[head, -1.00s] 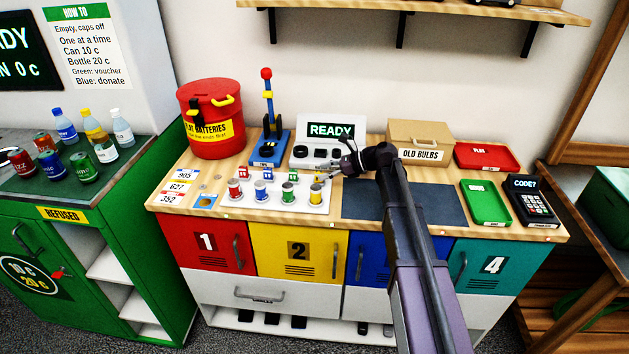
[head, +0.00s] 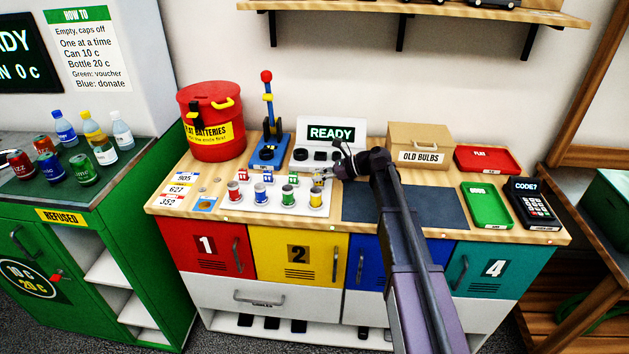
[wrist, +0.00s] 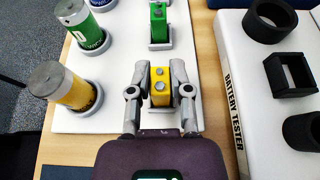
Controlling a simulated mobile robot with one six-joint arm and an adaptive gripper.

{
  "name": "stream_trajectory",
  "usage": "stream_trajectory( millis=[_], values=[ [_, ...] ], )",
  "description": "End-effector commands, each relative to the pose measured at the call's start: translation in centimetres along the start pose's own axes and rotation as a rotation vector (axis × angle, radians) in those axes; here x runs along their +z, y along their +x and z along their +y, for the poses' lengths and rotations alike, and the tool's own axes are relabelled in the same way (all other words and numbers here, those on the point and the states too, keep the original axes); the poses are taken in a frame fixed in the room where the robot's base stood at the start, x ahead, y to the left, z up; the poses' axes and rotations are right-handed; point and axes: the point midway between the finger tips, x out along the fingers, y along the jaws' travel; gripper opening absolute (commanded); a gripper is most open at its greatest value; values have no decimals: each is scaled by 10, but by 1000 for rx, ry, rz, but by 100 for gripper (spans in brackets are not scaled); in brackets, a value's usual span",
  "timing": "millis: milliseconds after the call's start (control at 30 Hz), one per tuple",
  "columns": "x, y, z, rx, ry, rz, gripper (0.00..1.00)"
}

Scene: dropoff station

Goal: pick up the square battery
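A yellow square battery (wrist: 160,86) with two grey round terminals on top stands in a grey holder on a white board (wrist: 115,118). My gripper (wrist: 160,76) has one finger on each side of it in the wrist view. The fingers are very close to its sides; I cannot tell whether they press on it. In the head view my gripper (head: 324,173) is low over the right end of the board and hides most of this battery. A green square battery (wrist: 158,22) stands in its own holder just beyond.
Several round batteries stand in front, including a yellow one (head: 315,198) close to my gripper. The battery tester (wrist: 232,100) with black sockets is on the right in the wrist view. A dark mat (head: 355,205) is clear.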

Motion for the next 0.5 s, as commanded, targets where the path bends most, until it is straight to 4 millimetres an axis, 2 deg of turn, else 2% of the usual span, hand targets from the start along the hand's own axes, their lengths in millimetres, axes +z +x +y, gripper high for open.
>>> stream_trajectory(
  millis=[500],
  values=[
    [2,-1,0,0,0,1,0]
  ],
)
